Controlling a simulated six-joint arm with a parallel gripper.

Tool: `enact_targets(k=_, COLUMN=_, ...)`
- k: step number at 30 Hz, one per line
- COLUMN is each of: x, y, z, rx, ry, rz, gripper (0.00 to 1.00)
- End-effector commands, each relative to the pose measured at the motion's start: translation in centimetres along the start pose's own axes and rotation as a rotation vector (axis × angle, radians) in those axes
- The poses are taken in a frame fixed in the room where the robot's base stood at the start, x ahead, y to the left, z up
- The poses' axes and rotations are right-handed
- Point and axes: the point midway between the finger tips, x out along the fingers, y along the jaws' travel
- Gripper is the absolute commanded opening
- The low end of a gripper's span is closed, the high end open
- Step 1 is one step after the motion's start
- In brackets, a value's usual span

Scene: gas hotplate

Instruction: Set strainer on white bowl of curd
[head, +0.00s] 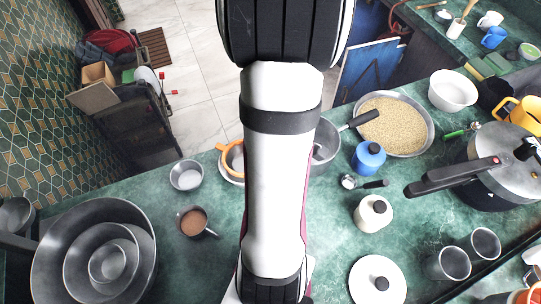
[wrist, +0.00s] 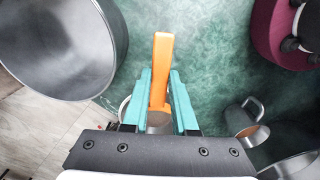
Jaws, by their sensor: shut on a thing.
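My gripper (wrist: 160,85) is shut on the orange handle of the strainer (wrist: 162,58) in the wrist view. The handle stands between the two teal fingers. In the head view my arm hides the gripper and most of the strainer; part of its orange rim (head: 229,155) shows just left of the arm. A white rim, apparently the white bowl (head: 230,180), shows below that orange rim. The curd is hidden. I cannot tell whether the strainer touches the bowl.
A small metal bowl (head: 187,175) and a cup of brown liquid (head: 195,222) stand left of my arm. A dark pan (head: 325,145) stands close on its right, with a blue jar (head: 369,158) beyond. Nested large bowls (head: 75,260) fill the left front.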

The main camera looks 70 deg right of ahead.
Motion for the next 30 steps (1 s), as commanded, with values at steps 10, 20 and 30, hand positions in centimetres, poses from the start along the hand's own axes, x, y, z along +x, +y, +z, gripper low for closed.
enact_targets(k=10, x=0.1, y=0.0, z=0.0, rx=0.0, ry=0.0, rz=0.0, gripper=0.0)
enact_targets(k=20, x=0.7, y=0.0, z=0.0, rx=0.0, ry=-0.001, rz=-0.001, gripper=0.0)
enact_targets(k=30, x=1.1, y=0.0, z=0.0, rx=0.0, ry=0.0, rz=0.0, gripper=0.4)
